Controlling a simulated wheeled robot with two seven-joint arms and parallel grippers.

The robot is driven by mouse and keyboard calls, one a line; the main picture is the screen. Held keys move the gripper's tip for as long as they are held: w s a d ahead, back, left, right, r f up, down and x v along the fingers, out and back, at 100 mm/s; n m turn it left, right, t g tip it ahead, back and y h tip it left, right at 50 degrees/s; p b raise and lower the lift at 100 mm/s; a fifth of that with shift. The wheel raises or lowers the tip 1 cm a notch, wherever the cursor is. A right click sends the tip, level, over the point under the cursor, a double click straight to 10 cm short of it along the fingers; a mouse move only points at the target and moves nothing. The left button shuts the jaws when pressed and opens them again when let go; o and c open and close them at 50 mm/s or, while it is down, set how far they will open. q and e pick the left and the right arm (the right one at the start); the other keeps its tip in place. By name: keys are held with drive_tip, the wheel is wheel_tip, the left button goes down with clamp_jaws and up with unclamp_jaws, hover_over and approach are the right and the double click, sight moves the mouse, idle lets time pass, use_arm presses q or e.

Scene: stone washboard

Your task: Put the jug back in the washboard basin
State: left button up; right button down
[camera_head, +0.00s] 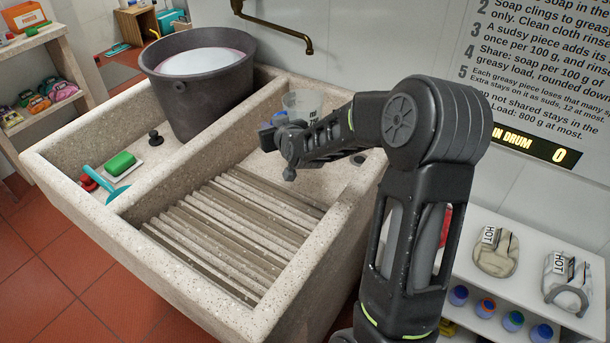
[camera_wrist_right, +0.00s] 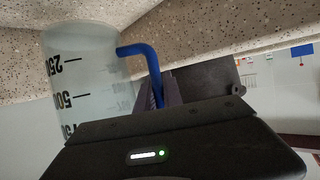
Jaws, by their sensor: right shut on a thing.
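The jug (camera_head: 303,103) is a clear, whitish measuring cup with dark markings and a blue handle. In the head view it is at the far end of the washboard basin (camera_head: 330,175), partly hidden by my right arm. My right gripper (camera_head: 272,130) is shut on the blue handle. In the right wrist view the jug (camera_wrist_right: 85,75) is at left, with the handle (camera_wrist_right: 140,50) between the fingers (camera_wrist_right: 160,95). I cannot tell whether the jug touches the basin floor. My left gripper is not in view.
The left compartment holds a grey bucket (camera_head: 190,95), green soap (camera_head: 120,164), a teal tool (camera_head: 105,185) and a black plug (camera_head: 155,137). A stone divider (camera_head: 165,175) separates it from the ridged washboard (camera_head: 235,235). A brass tap (camera_head: 285,28) is on the wall.

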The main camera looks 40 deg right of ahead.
drive_tip(key=shift+d, duration=0.45)
wheel_tip(320, 180, down, 6)
drive_tip(key=shift+f, duration=0.1)
drive_tip(key=shift+f, duration=1.85)
